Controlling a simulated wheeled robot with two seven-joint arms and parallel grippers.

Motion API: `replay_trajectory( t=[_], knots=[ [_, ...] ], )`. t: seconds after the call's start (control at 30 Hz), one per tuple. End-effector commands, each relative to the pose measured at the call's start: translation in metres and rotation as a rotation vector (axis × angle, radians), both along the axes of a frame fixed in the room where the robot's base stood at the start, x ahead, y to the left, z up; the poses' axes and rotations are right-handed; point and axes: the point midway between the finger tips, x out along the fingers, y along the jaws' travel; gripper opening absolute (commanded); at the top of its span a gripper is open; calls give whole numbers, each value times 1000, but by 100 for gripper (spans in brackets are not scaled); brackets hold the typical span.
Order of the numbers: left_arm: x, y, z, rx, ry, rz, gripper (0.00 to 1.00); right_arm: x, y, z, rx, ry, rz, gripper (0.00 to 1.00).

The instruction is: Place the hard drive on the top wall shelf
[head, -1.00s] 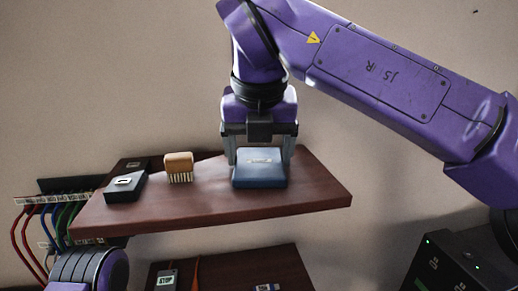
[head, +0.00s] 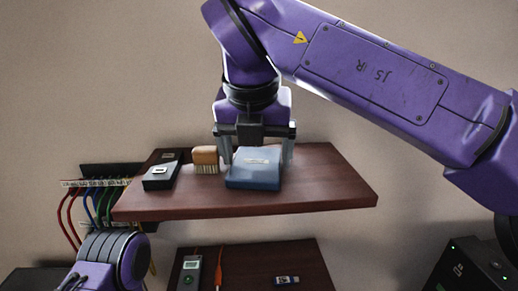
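The hard drive, seen as a blue box with a small pale label (head: 255,172), lies flat on the dark red-brown top wall shelf (head: 325,190), near its middle. My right gripper (head: 256,156) points down over the back of the box. Its grey fingers stand on either side of the box and look spread, with a slim gap at the right finger. Their tips are partly hidden behind the box. Part of my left arm shows at the lower left, but its gripper is out of view.
A wooden brush (head: 205,158) stands close left of the hard drive, and a black box (head: 162,176) lies farther left. Coloured cables (head: 90,205) hang beside the shelf. A lower shelf (head: 255,263) holds small items. The top shelf's right end is free.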

Motion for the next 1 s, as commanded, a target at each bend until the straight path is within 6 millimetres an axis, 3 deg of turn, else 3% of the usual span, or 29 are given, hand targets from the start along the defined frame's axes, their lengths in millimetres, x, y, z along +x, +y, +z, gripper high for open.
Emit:
replay_trajectory(
  t=[0.3, 0.73, 1.0],
  knots=[
    [0, 0, 0, 0, 0, 0, 0, -1, 0, 5, 1, -2, -2, 100],
    [0, 0, 11, 0, 0, 0, 0, -33, 1, 84, 0, -3, -3, 100],
    [0, 0, 14, 0, 0, 0, 0, -40, 1, 98, -1, 0, -1, 100]
  ],
)
